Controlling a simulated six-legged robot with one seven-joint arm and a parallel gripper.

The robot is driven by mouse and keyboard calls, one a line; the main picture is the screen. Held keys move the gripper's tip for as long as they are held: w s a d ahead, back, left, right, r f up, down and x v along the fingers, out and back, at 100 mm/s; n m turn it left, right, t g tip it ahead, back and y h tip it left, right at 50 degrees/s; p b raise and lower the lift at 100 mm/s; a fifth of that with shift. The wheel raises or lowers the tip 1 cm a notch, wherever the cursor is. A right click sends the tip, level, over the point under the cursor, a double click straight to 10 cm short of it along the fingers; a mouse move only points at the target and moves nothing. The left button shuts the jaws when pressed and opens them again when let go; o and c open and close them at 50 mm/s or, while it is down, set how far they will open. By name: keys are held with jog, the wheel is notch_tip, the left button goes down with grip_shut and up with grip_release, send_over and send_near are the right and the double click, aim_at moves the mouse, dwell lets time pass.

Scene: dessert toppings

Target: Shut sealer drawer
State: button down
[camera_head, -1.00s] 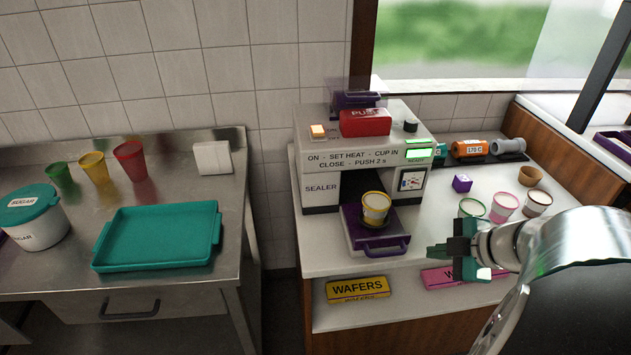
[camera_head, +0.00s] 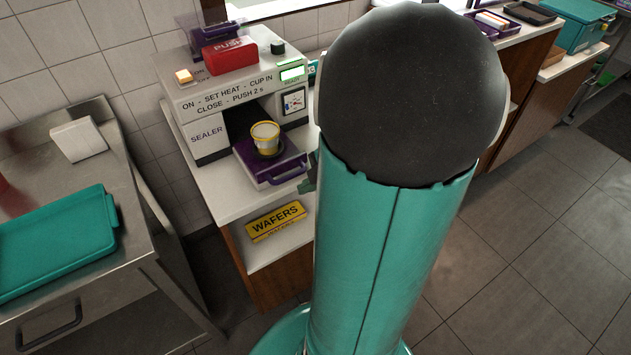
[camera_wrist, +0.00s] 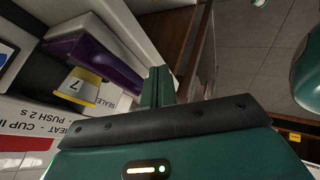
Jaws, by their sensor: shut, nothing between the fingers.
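The sealer (camera_head: 208,146) stands on the white counter with its purple drawer (camera_head: 290,156) pulled out. A yellow-rimmed cup (camera_head: 265,137) with pale contents stands upright in the drawer. In the wrist view the drawer (camera_wrist: 112,68) and the yellow cup band (camera_wrist: 80,88) marked 7 show at left. My gripper (camera_wrist: 158,75) is shut and empty, its fingers to the right of the drawer front. I cannot tell whether they touch it. In the head view my arm hides most of the gripper; only a teal bit shows right of the drawer handle.
A red PUSH block (camera_head: 230,56) and a lit orange switch (camera_head: 184,76) are on the sealer's top. A yellow WAFERS box (camera_head: 275,220) lies on the shelf below. A teal tray (camera_head: 60,245) rests on the steel table at left. Floor is open at right.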

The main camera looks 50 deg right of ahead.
jog(key=shift+w+d+r, duration=0.1)
jog(key=shift+w+r, duration=0.05)
jog(key=shift+w, duration=0.45)
jog(key=shift+w+d+r, duration=0.1)
jog(key=shift+w, duration=0.45)
jog(key=shift+w, duration=0.1)
jog(key=w+d, duration=0.1)
jog(key=w, duration=0.4)
jog(key=w+d, duration=0.2)
jog(key=w, duration=0.3)
jog(key=w+d, duration=0.1)
jog(key=w, duration=0.4)
jog(key=shift+d, duration=0.2)
jog(key=shift+w+d, duration=0.2)
jog(key=shift+w, duration=0.35)
jog(key=shift+w+r, duration=0.1)
jog(key=shift+w, duration=0.1)
jog(key=shift+d+r, duration=0.3)
jog(key=shift+r, duration=0.2)
jog(key=v, duration=1.3)
jog(key=shift+s+a+f, duration=0.15)
jog(key=shift+s+f, duration=0.05)
jog(key=shift+s, duration=0.2)
